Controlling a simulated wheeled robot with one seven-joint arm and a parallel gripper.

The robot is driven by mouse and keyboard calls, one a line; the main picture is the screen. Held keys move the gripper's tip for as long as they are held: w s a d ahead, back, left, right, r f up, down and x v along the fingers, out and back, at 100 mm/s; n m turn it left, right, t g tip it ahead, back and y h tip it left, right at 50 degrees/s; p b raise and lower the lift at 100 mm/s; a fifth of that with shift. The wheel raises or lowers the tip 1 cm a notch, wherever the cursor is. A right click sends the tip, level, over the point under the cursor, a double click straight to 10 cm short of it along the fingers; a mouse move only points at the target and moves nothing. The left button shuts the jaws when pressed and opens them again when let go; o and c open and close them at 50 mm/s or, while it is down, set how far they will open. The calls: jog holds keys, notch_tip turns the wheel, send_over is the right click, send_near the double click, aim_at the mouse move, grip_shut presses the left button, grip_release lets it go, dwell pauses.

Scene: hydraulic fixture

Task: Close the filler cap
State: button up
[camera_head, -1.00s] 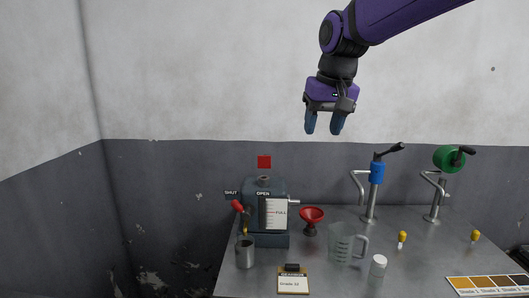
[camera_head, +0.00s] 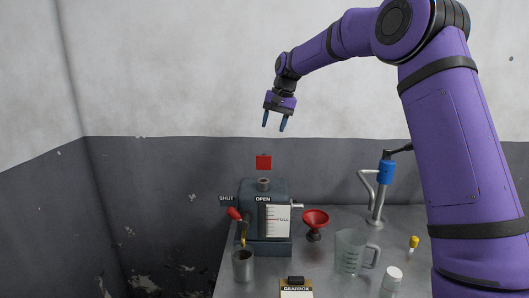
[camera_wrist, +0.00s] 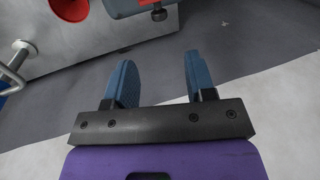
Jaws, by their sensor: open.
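The filler cap appears as a red square plate (camera_head: 264,162) standing upright above and behind the round filler neck (camera_head: 264,183) on top of the dark gearbox housing (camera_head: 250,190). A gap of wall shows between plate and neck, and I cannot make out the hinge. My gripper (camera_head: 274,127) is open and empty, fingers pointing down, above the red plate and slightly right of it in the picture. The fingers also show apart with nothing between them in the wrist view (camera_wrist: 159,62). That view cuts off the red and dark parts at its top edge.
A red-handled tap (camera_head: 235,214) on the housing's left sits over a metal cup (camera_head: 243,264). A red funnel (camera_head: 315,220), a clear jug (camera_head: 350,250), a white-capped bottle (camera_head: 393,277) and a blue pump (camera_head: 387,172) stand to the right. Space around my gripper is clear.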

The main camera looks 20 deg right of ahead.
aim_at(264, 161)
jog(key=x, duration=1)
jog(key=shift+a+f, duration=0.1)
jog(key=shift+f, duration=0.2)
jog(key=c, duration=0.9)
